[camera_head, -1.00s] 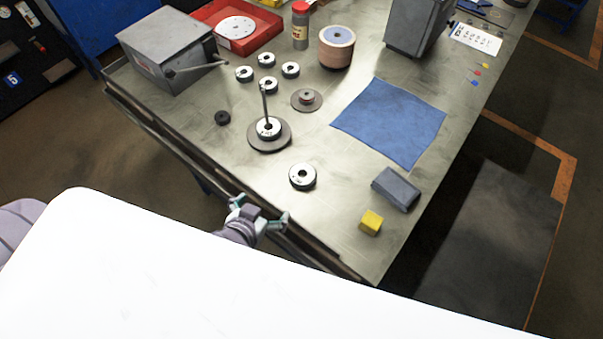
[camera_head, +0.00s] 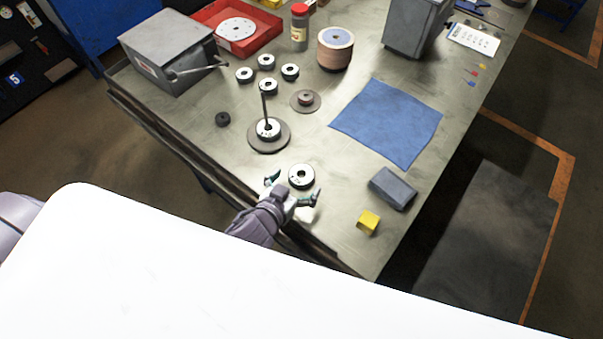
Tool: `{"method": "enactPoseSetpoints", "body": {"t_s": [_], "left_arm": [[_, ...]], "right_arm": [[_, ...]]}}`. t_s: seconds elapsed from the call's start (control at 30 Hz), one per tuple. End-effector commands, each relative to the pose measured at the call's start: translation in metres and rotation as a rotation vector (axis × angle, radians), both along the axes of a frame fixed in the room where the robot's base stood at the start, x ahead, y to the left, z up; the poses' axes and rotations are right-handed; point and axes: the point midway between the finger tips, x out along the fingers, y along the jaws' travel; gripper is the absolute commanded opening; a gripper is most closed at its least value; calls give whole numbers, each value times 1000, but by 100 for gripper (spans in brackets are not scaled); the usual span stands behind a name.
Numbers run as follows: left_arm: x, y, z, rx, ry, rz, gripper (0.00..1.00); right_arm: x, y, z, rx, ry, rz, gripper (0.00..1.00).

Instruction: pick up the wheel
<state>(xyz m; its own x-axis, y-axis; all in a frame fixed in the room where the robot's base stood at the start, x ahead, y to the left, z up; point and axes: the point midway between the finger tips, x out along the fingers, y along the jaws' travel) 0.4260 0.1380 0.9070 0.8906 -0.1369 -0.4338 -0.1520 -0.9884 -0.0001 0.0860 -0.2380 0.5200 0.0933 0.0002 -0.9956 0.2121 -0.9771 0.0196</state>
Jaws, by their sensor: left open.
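A wheel (camera_head: 302,177), a small disc with a white face, dark rim and dark centre hole, lies flat on the workbench near its front edge. My left gripper (camera_head: 294,191) is open, its two fingers spread on the near side of the wheel. Whether the fingers touch the wheel I cannot tell. Several similar wheels (camera_head: 268,86) lie in a group farther back. Another white-faced wheel (camera_head: 267,129) sits around a spindle on a round base (camera_head: 283,140). My right gripper is not in view.
A blue cloth (camera_head: 388,122) lies right of centre on the workbench (camera_head: 345,195). A grey block (camera_head: 392,188) and a yellow cube (camera_head: 368,222) lie right of the gripper. A grey box with a lever (camera_head: 165,50) and a red tray (camera_head: 266,37) stand at the back left.

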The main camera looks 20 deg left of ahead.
Motion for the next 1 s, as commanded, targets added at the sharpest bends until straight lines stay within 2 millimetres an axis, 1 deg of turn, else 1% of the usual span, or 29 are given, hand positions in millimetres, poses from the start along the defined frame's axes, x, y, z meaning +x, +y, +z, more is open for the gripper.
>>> {"method": "enactPoseSetpoints", "body": {"t_s": [0.03, 0.13, 0.3, 0.57, 0.6, 0.67, 1.0], "left_arm": [[7, 1, -1, 2, 0, 0, 100], [19, 2, -10, 2, 0, 0, 100], [36, -1, -20, 1, 0, 0, 100], [38, -1, -23, -1, 1, 0, 100], [38, -1, -23, -1, 1, 0, 97], [38, -1, -23, 0, 1, 0, 87], [38, -1, -23, 0, 1, 0, 30]], "right_arm": [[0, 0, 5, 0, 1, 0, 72], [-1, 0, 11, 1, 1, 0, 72], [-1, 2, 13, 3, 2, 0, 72], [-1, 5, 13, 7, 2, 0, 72], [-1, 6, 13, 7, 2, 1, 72], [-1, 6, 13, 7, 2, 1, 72], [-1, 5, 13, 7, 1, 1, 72]]}}
